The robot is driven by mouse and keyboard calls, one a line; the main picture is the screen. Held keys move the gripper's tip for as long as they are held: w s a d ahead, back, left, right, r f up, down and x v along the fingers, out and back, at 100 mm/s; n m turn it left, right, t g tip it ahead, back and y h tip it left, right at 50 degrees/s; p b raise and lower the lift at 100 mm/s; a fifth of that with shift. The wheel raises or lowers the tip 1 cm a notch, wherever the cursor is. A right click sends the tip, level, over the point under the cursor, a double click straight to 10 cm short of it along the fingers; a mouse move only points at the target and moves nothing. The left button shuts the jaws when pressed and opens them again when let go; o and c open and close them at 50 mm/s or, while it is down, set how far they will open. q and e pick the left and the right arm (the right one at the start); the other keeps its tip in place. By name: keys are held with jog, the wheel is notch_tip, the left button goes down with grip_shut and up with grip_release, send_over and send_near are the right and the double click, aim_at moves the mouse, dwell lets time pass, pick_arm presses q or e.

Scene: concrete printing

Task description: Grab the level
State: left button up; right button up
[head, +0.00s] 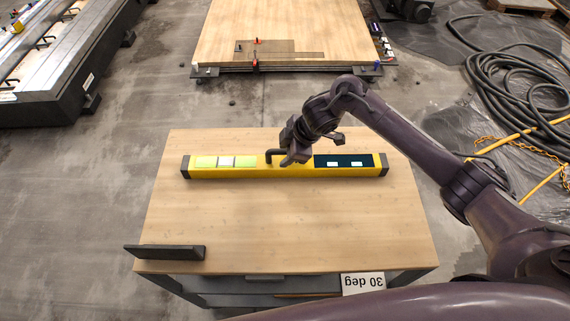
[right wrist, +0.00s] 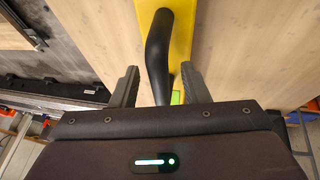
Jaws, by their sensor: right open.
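The level is a long yellow bar (head: 240,172) with dark end caps, lying crosswise on the wooden table top. A pale green window shows on its left part and a dark panel with small white displays on its right part. Its black handle (head: 275,153) rises near the middle, partly hidden by my right gripper (head: 314,150). That gripper is over the middle of the level. In the right wrist view, the open fingers (right wrist: 160,75) stand either side of the black handle (right wrist: 157,50), with gaps; contact cannot be seen. My left gripper is out of view.
The table (head: 300,230) is mostly bare in front of the level. A dark angled bar (head: 165,252) lies at its front left, and a "30 deg" sign (head: 363,282) is at the front edge. A second wooden platform (head: 290,25) stands behind; hoses (head: 520,85) lie at right.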

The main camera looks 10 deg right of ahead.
grip_shut()
dwell(1.2)
jog(key=shift+w+r, duration=0.15)
